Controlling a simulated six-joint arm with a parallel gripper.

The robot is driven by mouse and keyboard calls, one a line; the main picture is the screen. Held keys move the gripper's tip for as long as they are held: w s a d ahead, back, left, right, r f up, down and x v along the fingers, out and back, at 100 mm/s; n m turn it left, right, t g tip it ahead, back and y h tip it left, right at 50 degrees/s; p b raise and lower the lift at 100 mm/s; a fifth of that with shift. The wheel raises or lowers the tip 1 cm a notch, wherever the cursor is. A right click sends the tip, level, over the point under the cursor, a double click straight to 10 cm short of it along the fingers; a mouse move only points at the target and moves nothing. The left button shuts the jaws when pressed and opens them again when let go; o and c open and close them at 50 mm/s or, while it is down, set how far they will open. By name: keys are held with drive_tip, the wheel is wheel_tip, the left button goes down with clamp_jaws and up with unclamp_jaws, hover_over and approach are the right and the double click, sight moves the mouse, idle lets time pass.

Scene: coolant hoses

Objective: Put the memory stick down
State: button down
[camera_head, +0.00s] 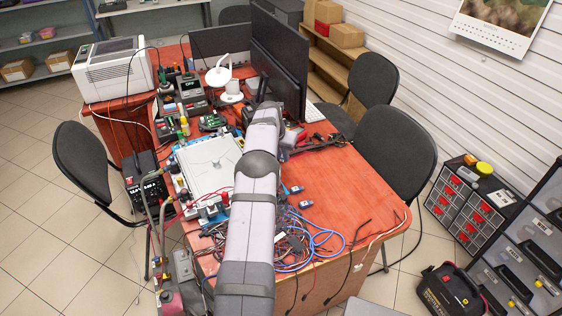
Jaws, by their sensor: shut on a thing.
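My arm reaches up the middle of the picture over the desk. What looks like my gripper (325,145), a dark shape, shows just right of my forearm, low over the desk and pointing right. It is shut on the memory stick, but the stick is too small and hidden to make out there. Two small blue plugs with pale metal ends, much like memory sticks, lie on the red desk (360,185) right of my arm: one farther (295,189), one nearer (305,204).
A pale board (208,165) and a cable tangle (325,240) flank my arm. Monitors (280,60), a white lamp (218,75) and small bins stand at the back. The desk's right part is clear. Black chairs (398,145) stand beside it.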

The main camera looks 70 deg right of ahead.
sight(283, 168)
drive_tip(key=shift+f+p, duration=0.35)
drive_tip(key=shift+f, duration=1.6)
drive_tip(key=shift+f, duration=0.1)
drive_tip(key=c, duration=1.7)
unclamp_jaws()
drive_tip(key=shift+v, duration=0.8)
drive_tip(key=b+v, duration=0.1)
drive_tip(key=v, duration=0.9)
drive_tip(key=shift+r+b, duration=0.3)
drive_tip(key=shift+b, duration=0.05)
